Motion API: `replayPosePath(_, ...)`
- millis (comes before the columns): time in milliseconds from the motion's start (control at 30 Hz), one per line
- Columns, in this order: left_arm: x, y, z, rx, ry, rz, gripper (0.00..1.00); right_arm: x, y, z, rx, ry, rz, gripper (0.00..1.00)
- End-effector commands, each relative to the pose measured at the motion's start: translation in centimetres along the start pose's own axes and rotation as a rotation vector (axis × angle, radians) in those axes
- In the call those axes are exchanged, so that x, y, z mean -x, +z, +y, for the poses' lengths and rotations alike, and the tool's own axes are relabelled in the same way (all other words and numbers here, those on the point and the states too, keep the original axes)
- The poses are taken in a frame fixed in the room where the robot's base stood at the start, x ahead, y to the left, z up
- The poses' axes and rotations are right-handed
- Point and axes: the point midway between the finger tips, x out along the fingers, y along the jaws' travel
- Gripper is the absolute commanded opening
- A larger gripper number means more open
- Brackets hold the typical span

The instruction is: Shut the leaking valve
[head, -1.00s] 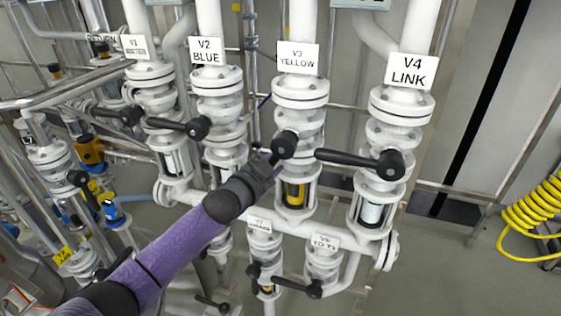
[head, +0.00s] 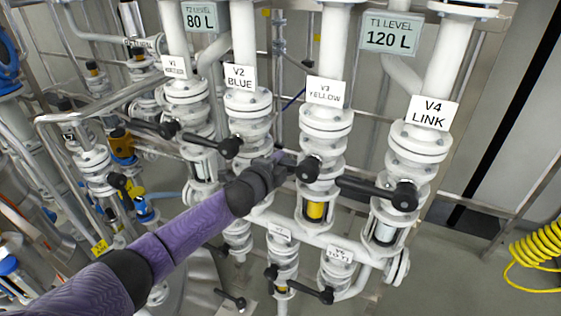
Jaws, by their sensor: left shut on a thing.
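The V3 YELLOW valve (head: 323,148) is a white flanged body on a vertical pipe, with a black hub (head: 308,170) at its front. A sight glass (head: 315,211) below it shows yellow. My left gripper (head: 287,164) is shut on the V3 handle, just left of the hub. The gripper hides most of that handle. The V1 valve (head: 188,97), V2 BLUE valve (head: 250,105) and V4 LINK valve (head: 419,145) have black handles pointing left. No leak is clearly visible. My right gripper is not in view.
A T2 display (head: 203,17) reads 80 L and a T1 display (head: 391,34) reads 120 L. Smaller valves with black handles (head: 312,292) sit below the manifold. A coiled yellow hose (head: 540,252) hangs at the right. Rails and pipes crowd the left.

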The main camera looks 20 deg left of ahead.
Motion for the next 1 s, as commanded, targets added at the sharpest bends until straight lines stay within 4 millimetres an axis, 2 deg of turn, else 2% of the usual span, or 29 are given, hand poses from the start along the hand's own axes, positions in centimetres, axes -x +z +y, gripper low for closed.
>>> replayPosePath(33,0.04,-0.05,-1.02,-0.024,-0.012,-0.003,0.0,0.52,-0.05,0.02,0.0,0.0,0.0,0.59)
replayPosePath(200,0.12,-0.09,-1.45,-0.09,-0.012,-0.015,0.0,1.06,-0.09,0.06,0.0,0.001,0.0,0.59)
replayPosePath(867,0.17,-0.11,-1.61,-0.14,-0.011,-0.026,0.0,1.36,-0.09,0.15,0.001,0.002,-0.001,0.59)
replayPosePath(900,0.17,-0.1,-1.6,-0.14,-0.011,-0.026,0.37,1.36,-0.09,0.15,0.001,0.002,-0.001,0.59)
replayPosePath(1000,0.17,-0.1,-1.52,-0.14,-0.009,-0.026,0.59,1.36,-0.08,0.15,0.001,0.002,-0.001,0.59)
